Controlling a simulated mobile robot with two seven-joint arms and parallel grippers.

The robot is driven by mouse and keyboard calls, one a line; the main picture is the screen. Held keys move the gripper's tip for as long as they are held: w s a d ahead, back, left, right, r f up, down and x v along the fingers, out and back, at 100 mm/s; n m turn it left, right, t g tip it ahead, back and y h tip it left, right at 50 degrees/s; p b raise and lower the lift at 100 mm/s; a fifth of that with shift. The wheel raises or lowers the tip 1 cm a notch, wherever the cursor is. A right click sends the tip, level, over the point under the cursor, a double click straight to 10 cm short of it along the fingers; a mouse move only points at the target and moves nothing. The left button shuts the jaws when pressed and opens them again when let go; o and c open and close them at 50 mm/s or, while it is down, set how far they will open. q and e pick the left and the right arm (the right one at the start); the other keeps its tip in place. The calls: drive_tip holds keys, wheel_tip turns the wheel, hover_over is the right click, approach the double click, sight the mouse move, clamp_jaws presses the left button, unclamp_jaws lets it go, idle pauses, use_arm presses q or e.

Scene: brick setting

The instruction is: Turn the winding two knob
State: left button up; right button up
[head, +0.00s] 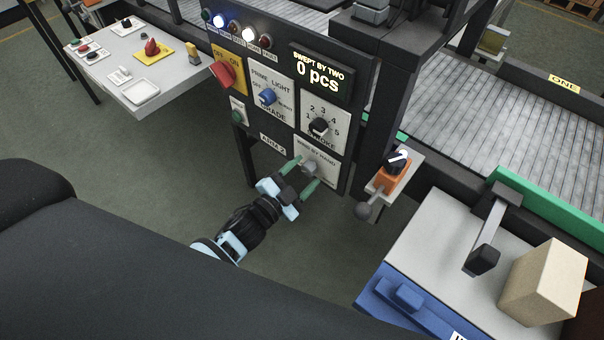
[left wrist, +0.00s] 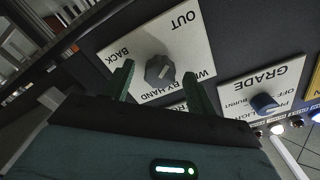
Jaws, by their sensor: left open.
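The "WIND BY HAND" plate (head: 325,160) is at the bottom of the dark control panel and carries a grey knob (head: 309,168). In the left wrist view the grey knob (left wrist: 160,70) sits on a white plate (left wrist: 185,45) marked "OUT" and "BACK", seen upside down. My left gripper (head: 303,177) is open in front of this knob. Its green fingers stand on either side of the knob in the left wrist view (left wrist: 160,88); I cannot tell whether they touch it. My right gripper is not in view.
Above are a black "STROKE" knob (head: 319,127), a blue "GRADE" knob (head: 267,96) and a red switch (head: 222,74). The display (head: 322,73) reads "SWEPT BY TWO 0 pcs".

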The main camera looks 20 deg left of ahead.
use_arm(q)
drive_tip(key=v, duration=0.7)
drive_tip(key=shift+s+a, duration=0.15)
drive_tip(key=shift+s, duration=0.2)
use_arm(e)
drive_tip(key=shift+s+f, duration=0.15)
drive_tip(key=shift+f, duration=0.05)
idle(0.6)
use_arm(q)
drive_tip(key=s+f+n+g+y+p, duration=0.2)
drive_tip(key=s+f+n+g+p, duration=0.1)
drive_tip(key=s, duration=1)
drive_tip(key=s+a+f+n+g+y+p, duration=0.1)
drive_tip(key=s+n+g, duration=0.4)
drive_tip(key=s, duration=0.9)
wheel_tip(320, 180, down, 3)
drive_tip(key=shift+s+a+r+n+y+p, duration=0.25)
drive_tip(key=shift+n+y+p, duration=0.35)
drive_tip(key=shift+n+p, duration=0.4)
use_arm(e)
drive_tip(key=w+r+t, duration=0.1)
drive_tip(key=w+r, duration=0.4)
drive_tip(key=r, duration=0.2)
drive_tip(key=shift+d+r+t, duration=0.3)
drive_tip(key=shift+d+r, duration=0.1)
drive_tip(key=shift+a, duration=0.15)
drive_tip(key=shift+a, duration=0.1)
